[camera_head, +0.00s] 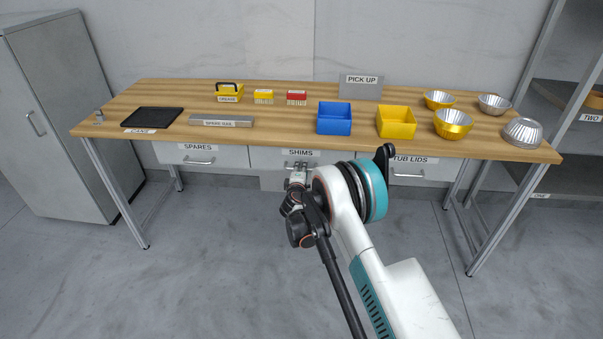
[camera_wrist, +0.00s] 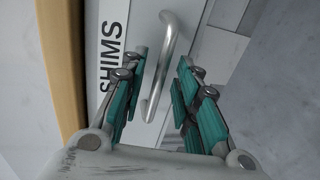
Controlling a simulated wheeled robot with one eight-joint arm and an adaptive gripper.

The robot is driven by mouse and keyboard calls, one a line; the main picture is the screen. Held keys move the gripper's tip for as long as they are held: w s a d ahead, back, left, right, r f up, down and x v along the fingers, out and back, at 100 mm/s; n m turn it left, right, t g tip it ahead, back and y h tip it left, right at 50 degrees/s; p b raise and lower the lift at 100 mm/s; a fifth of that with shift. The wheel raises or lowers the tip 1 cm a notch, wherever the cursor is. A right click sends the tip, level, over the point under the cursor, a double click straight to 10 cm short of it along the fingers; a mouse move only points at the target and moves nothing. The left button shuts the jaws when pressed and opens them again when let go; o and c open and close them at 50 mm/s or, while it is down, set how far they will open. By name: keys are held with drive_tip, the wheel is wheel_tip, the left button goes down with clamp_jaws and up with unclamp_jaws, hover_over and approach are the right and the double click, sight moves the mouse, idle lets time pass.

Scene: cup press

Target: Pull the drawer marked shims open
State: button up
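The drawer marked SHIMS (camera_head: 268,158) is the middle one under the workbench and looks closed in the head view. Its white front with the label also shows in the wrist view (camera_wrist: 115,25). Its silver bar handle (camera_wrist: 168,50) shows in the wrist view between the two fingers, reaching past their tips. My gripper (camera_wrist: 160,85) is open, with teal finger pads on either side of the handle and a visible gap to it. In the head view my gripper (camera_head: 298,172) is at the drawer front, and my arm hides part of the drawer and its handle.
The SPARES drawer (camera_head: 170,153) is to the left and the TUB LIDS drawer (camera_head: 430,168) to the right. The wooden bench top (camera_head: 280,135) overhangs the drawers and holds bins, tins and a black tray (camera_head: 153,117). The floor in front is clear.

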drive_tip(key=shift+w+f, duration=0.1)
drive_tip(key=shift+w, duration=0.45)
clamp_jaws()
